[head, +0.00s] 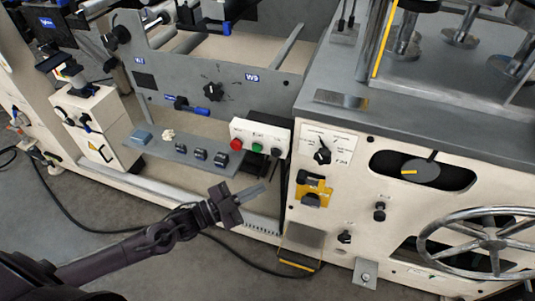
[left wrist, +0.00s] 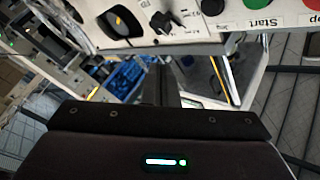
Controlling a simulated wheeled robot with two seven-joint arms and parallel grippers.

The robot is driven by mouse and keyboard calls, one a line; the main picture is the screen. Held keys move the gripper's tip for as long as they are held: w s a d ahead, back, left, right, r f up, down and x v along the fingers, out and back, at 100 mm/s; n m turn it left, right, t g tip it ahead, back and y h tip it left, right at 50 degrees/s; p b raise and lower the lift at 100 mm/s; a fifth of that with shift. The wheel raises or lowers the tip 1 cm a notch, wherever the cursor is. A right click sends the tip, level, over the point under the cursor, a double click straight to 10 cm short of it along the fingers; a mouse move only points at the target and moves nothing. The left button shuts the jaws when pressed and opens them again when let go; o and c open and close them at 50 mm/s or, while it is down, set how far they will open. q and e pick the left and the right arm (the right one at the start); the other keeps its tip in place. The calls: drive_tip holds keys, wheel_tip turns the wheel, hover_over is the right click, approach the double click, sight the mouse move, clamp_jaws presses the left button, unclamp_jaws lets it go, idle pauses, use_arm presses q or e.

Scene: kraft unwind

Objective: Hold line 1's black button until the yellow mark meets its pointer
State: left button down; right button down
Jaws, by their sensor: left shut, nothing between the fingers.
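The white button box (head: 246,127) carries a red button (head: 236,144), a green button (head: 257,148) and a black button (head: 277,152) at its right end. The black button also shows at the top of the left wrist view (left wrist: 217,5). To the right, an oval window holds a grey disc (head: 427,173) with a yellow mark (head: 409,172). Its black pointer (head: 433,157) is up and right of the mark, clearly apart from it. My left gripper (head: 263,187) is shut and empty, below the black button in the picture and not touching it. My right gripper is out of view.
A grey shelf (head: 184,155) with small dark blocks lies left of the button box. The white cabinet (head: 325,222) bears a selector knob (head: 322,156), a yellow-black fitting (head: 312,190) and a large handwheel (head: 490,245). A pedal-like plate (head: 302,240) stands low between them.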

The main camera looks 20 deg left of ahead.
sight(276, 152)
use_arm(q)
drive_tip(key=shift+w, duration=0.15)
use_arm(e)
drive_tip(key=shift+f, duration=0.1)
